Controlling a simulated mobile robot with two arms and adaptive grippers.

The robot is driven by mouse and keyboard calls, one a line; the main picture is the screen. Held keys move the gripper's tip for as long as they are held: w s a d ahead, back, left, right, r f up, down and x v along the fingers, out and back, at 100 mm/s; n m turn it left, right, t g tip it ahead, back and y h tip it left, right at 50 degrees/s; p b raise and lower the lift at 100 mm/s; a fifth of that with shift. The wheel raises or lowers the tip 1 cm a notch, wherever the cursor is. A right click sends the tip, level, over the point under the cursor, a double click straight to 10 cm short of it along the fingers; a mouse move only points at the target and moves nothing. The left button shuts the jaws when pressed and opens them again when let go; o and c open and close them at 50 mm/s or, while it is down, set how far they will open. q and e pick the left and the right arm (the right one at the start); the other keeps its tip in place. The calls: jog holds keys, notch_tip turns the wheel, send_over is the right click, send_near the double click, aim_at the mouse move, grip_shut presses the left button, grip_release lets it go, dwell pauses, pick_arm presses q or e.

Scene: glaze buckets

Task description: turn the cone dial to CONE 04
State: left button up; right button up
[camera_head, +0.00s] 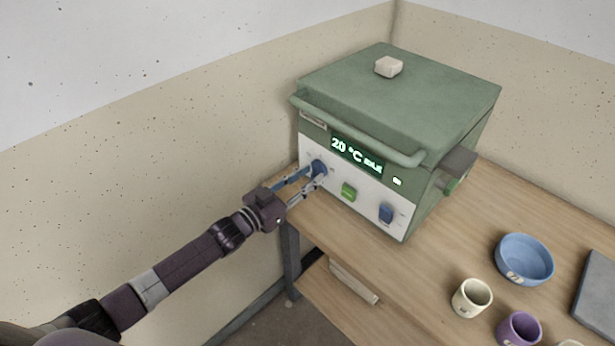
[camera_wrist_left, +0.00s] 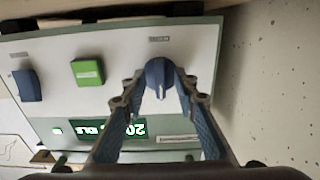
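The cone dial (camera_head: 319,167) is a round blue knob at the left end of the kiln's white front panel, below the display. In the left wrist view, where the panel appears upside down, the dial (camera_wrist_left: 160,78) shows a pale pointer line toward the picture's bottom. My left gripper (camera_head: 314,178) is at the panel, its two fingers on either side of the dial. In the left wrist view the fingertips (camera_wrist_left: 160,84) are close beside the knob; I cannot tell whether they press on it. The label near the dial is too small to read. My right gripper is out of view.
The green kiln (camera_head: 420,95) reads 20 °C on its display (camera_head: 356,154). A green button (camera_head: 348,192) and a blue switch (camera_head: 386,213) are right of the dial. A blue bowl (camera_head: 524,259), cream cup (camera_head: 472,297) and purple cup (camera_head: 519,329) stand on the wooden table (camera_head: 425,270).

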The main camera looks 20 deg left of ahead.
pick_arm(q)
jog(key=shift+c, duration=0.3)
grip_shut()
jog(key=shift+n, duration=0.4)
jog(key=shift+r+n+p, duration=0.1)
jog(key=shift+n+p, duration=0.4)
jog(key=shift+n, duration=0.5)
jog(key=n, duration=0.2)
jog(key=shift+n, duration=0.4)
jog(key=n, duration=0.6)
jog(key=shift+d, duration=0.1)
jog(key=shift+n, duration=0.3)
